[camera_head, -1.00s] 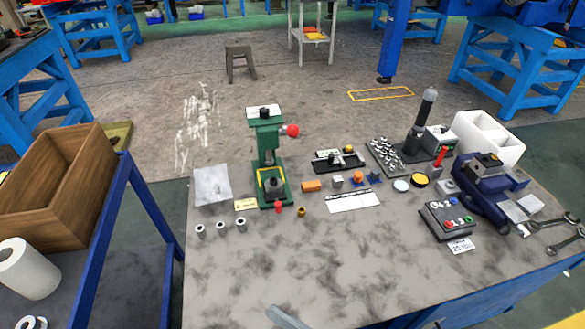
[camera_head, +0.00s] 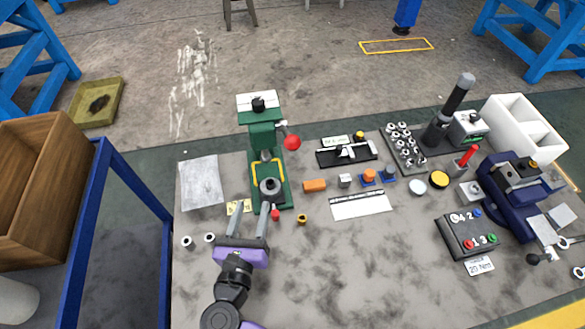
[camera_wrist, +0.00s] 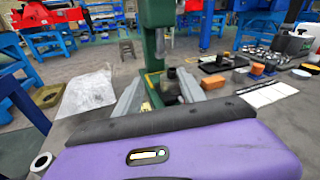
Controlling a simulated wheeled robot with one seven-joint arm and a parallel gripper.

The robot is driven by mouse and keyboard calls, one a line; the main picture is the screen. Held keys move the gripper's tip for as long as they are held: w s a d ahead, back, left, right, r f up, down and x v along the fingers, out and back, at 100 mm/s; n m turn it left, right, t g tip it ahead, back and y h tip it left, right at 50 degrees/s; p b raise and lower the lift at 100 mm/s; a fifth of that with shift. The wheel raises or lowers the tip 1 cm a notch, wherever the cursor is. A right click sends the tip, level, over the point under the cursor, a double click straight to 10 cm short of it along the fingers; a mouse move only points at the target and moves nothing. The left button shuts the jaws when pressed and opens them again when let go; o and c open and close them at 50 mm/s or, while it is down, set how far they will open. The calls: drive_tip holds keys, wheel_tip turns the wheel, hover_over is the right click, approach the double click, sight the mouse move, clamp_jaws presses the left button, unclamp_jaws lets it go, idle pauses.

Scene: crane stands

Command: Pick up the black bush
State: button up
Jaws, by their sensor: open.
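A dark grey-black ring-topped cylinder (camera_head: 270,187), likely the black bush, stands upright on the base of the green press (camera_head: 262,138). In the wrist view a dark cylinder (camera_wrist: 173,77) shows at the press foot, partly behind the fingers. My gripper (camera_head: 250,212) is open and empty. Its two fingers point at the front of the press base, short of the cylinder and apart from it. In the wrist view my gripper (camera_wrist: 160,88) has the press ahead between its fingers.
A red piece (camera_head: 276,214) and a small brass part (camera_head: 302,218) lie close right of the fingers. A red press knob (camera_head: 291,142) juts out to the right. A grey sheet (camera_head: 201,181) lies left. The front middle of the table is clear.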

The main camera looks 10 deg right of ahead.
sight(269, 187)
drive_tip(key=shift+s+d+f+m+g+h, duration=0.2)
drive_tip(key=shift+d+f+m+g+h, duration=0.15)
drive_tip(key=shift+d+f+m, duration=0.45)
drive_tip(key=shift+s+d+r+m+h, duration=0.15)
drive_tip(key=shift+m+h, duration=0.1)
drive_tip(key=shift+m, duration=0.25)
drive_tip(key=shift+d, duration=0.2)
drive_tip(key=shift+a+p+x, duration=0.15)
drive_tip(key=shift+p+x, duration=0.2)
drive_tip(key=shift+x, duration=1.6)
drive_tip(key=shift+a+p+x, duration=0.1)
drive_tip(key=shift+p+x, duration=0.2)
drive_tip(key=shift+x, duration=1.7)
clamp_jaws()
